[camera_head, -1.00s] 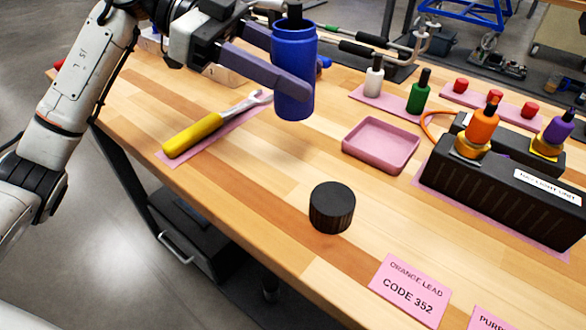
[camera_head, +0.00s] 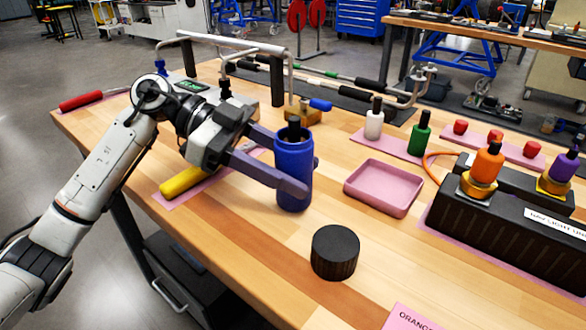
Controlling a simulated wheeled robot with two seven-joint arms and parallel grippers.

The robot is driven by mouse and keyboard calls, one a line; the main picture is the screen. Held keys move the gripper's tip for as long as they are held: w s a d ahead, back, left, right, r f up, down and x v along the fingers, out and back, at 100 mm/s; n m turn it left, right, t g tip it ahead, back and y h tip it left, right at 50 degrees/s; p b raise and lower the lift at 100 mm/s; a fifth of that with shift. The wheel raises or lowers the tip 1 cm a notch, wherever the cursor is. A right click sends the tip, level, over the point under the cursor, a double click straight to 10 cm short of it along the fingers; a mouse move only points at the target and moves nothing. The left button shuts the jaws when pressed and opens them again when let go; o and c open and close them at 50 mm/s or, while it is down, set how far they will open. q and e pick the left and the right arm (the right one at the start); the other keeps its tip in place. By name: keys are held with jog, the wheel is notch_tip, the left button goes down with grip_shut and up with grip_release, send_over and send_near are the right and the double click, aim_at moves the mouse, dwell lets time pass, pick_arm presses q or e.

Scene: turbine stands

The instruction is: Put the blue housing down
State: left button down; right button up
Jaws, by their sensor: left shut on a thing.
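The blue housing (camera_head: 294,198) is an upright blue cylinder with a black piece in its open top. My left gripper (camera_head: 296,172) is shut on it from the left, with one finger across its front. The housing's bottom is at or very near the wooden tabletop (camera_head: 250,228); I cannot tell whether it touches. My right gripper is not in view.
A black ribbed cap (camera_head: 335,252) stands in front of the housing. An empty pink tray (camera_head: 383,188) lies to the right. A yellow-handled wrench (camera_head: 186,182) lies partly behind my gripper. Black units with orange and purple connectors (camera_head: 486,170) stand at the right.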

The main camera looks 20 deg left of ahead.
pick_arm(q)
jog(key=shift+r, duration=0.15)
jog(key=c, duration=0.9)
grip_release()
jog(key=shift+f, duration=0.2)
jog(key=shift+c, duration=0.2)
jog(key=shift+a+r, duration=0.15)
jog(key=shift+r, duration=0.05)
jog(key=v, duration=1.1)
jog(key=shift+a+r+p, duration=0.15)
jog(key=shift+a+p, duration=0.15)
jog(key=shift+p, duration=0.15)
